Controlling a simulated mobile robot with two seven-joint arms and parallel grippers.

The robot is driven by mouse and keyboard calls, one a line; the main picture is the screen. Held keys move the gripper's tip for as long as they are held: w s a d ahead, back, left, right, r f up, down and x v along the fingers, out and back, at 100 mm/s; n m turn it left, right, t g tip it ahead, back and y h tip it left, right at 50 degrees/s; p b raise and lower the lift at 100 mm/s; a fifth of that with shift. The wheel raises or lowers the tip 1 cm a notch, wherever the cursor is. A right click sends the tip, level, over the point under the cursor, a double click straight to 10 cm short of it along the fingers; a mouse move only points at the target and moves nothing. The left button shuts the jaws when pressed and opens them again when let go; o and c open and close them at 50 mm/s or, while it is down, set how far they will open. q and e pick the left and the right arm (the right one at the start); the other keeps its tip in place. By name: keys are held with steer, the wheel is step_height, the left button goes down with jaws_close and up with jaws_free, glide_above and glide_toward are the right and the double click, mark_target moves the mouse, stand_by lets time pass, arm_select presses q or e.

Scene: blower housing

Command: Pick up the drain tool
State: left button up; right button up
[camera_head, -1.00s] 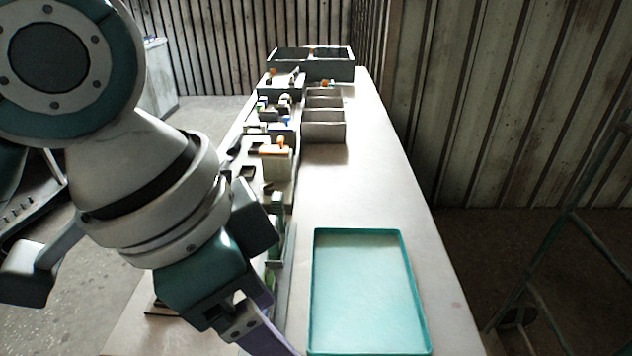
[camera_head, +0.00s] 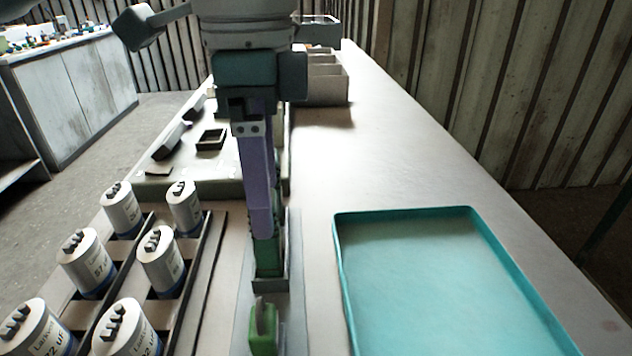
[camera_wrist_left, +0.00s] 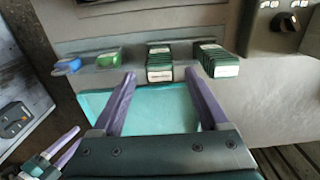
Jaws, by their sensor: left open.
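My left gripper (camera_head: 264,234) points down over a narrow grey rack (camera_head: 248,300) left of the teal tray. A green piece (camera_head: 263,328) stands in the rack nearer the camera; another green piece (camera_head: 268,258) is at the fingertips, partly covered. The wrist view shows two green stacks with pale labels (camera_wrist_left: 160,62) (camera_wrist_left: 216,60), a bright green piece (camera_wrist_left: 108,58) and a blue piece (camera_wrist_left: 67,66). I cannot tell which thing is the drain tool. Contact is unclear.
The empty teal tray (camera_head: 338,250) lies to the right. Several white capacitors (camera_head: 160,252) stand in dark racks at left. Grey bins (camera_head: 328,92) stand farther back. Bare bench (camera_head: 400,150) lies beyond the tray. Another purple-fingered gripper (camera_wrist_left: 66,146) shows at lower left in the wrist view.

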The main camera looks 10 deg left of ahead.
arm_select(q)
step_height(320, 180, down, 6)
steer(key=shift+r, duration=0.2)
steer(key=c, duration=1.2)
steer(key=shift+o, duration=0.2)
steer(key=shift+r, duration=0.1)
